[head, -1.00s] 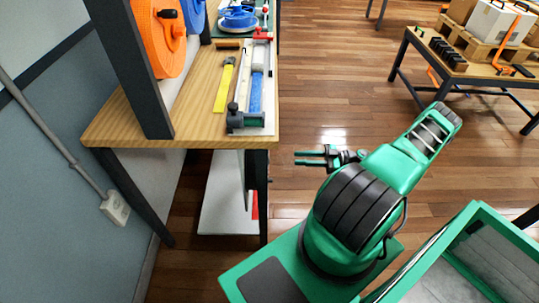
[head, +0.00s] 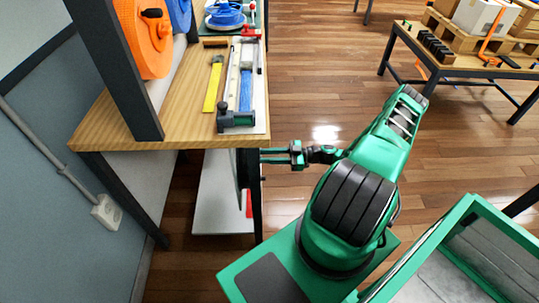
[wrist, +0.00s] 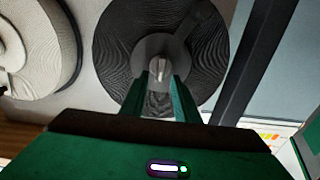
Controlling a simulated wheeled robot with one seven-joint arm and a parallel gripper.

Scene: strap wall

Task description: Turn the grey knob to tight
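In the wrist view a dark, ribbed round reel (wrist: 120,45) hangs on a pale wall. At its centre is a grey hub with a small light grey knob (wrist: 158,68). My gripper (wrist: 165,80) is open, its two green fingers pointing at the hub. The fingertips are close below the knob in the picture; I cannot tell whether they touch it. In the head view my gripper (head: 263,156) reaches left, level with the bench's front leg. The knob and its reel are hidden there.
A wooden bench (head: 110,120) with tools stands above and left of my gripper, its dark front leg (head: 257,195) close by. The wrist view shows a white reel (wrist: 30,50) at left and a dark post (wrist: 250,60) at right. Open floor lies behind.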

